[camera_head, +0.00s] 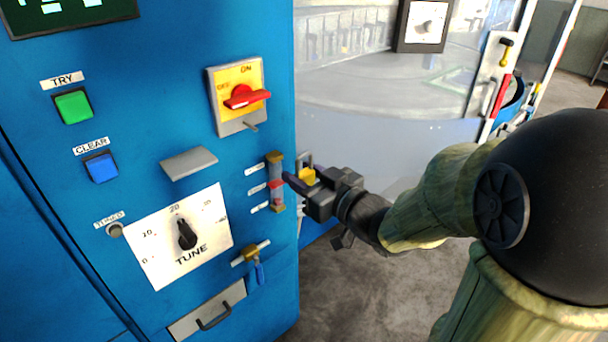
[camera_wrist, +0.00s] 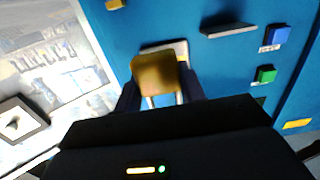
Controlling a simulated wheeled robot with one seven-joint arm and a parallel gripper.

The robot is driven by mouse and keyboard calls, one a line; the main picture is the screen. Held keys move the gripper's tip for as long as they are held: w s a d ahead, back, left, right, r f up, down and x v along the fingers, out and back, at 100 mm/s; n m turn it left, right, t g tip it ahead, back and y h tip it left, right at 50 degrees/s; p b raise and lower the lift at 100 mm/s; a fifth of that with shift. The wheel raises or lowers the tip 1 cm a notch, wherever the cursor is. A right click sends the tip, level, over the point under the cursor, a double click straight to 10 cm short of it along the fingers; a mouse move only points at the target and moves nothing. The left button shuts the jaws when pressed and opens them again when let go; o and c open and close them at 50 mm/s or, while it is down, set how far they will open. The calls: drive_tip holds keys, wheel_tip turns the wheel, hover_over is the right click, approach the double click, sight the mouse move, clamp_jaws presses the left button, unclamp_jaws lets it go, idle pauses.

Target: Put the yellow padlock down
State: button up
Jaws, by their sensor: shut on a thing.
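The yellow padlock (camera_head: 308,176) is held between the two dark fingers of my gripper (camera_head: 303,186), just off the right edge of the blue cabinet. In the wrist view the padlock's yellow body (camera_wrist: 155,73) fills the gap between the fingers of my gripper (camera_wrist: 159,90), with its metal shackle towards the palm. A pale plate on the cabinet shows right behind the padlock there; I cannot tell whether they touch. My gripper is shut on the padlock. In the head view the fingers partly hide it.
A grey ledge (camera_head: 188,163) juts from the cabinet front. Free room lies right of the cabinet, above the floor (camera_head: 360,290).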

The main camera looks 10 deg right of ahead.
drive_tip(key=w+d+f+m+t+h, duration=0.1)
drive_tip(key=w+d+f+h, duration=0.15)
drive_tip(key=f, duration=0.65)
drive_tip(key=w+d+f+m+t+h, duration=0.1)
drive_tip(key=w+d+f+m, duration=0.2)
drive_tip(key=f, duration=0.6)
drive_tip(key=w+d+f+t+h, duration=0.15)
drive_tip(key=w+f, duration=0.25)
drive_tip(key=f, duration=0.5)
drive_tip(key=s+d+f+m+h, duration=0.1)
drive_tip(key=s+f+m+h, duration=0.1)
drive_tip(key=f, duration=1)
drive_tip(key=s+h, duration=0.1)
drive_tip(key=h, duration=0.1)
drive_tip(key=shift+s+m+h, duration=0.25)
drive_tip(key=shift+m+h, duration=0.15)
drive_tip(key=shift+d+g, duration=0.1)
drive_tip(key=shift+g, duration=0.15)
